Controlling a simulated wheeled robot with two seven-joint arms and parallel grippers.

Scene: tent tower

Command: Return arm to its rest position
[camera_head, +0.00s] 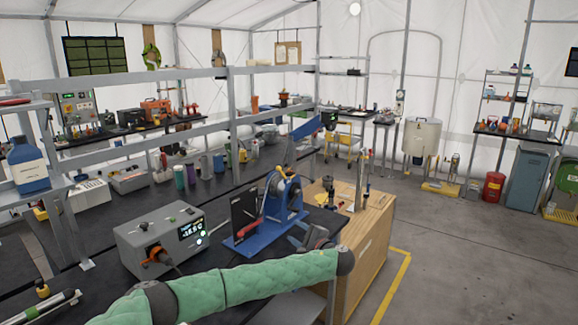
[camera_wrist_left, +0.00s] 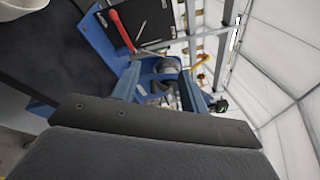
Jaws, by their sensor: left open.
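My left arm in its green padded sleeve (camera_head: 250,280) reaches from the lower left across the front of the bench. My left gripper (camera_head: 312,236) is at its far end, beside the right end of a blue machine (camera_head: 285,195). The gripper is open, and I see nothing held in it. In the left wrist view the dark gripper body fills the bottom, and the blue machine (camera_wrist_left: 100,45) with a red-handled lever (camera_wrist_left: 121,30) lies ahead. I cannot tell from these views whether the gripper touches the machine. My right gripper is out of view.
A grey box with a display (camera_head: 160,240) stands left of the blue machine on the black bench (camera_head: 100,235). A wooden cabinet (camera_head: 370,245) stands close right of the gripper. Shelf rails (camera_head: 150,75) cross above the bench. The grey floor (camera_head: 480,260) at right is clear.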

